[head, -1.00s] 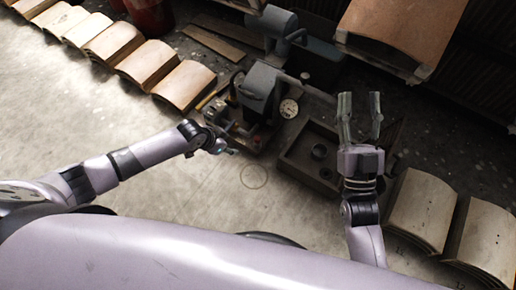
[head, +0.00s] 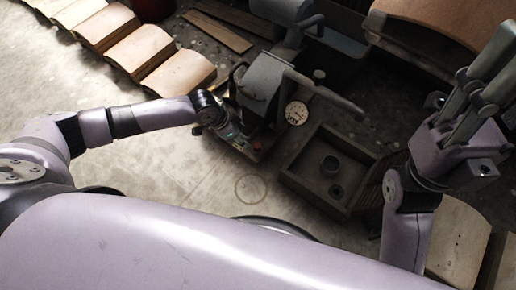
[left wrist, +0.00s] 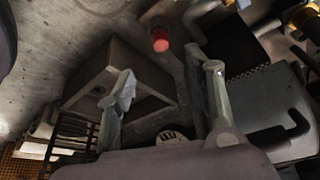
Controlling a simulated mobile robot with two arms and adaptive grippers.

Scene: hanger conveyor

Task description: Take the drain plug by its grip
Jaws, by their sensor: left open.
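My left gripper (head: 226,126) is at the machine's left front, apart from the tray and small in this view. In the left wrist view its fingers (left wrist: 168,95) are spread with nothing held between them. My right gripper (head: 490,75) is up at the right, empty, its fingers apart.
The grey machine (head: 262,85) with a dial gauge (head: 297,113) stands behind and left of the tray, its handle reaching right. A red knob (left wrist: 160,40) shows in the left wrist view. Curved brown panels (head: 178,73) line the upper left. The floor at front left is clear.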

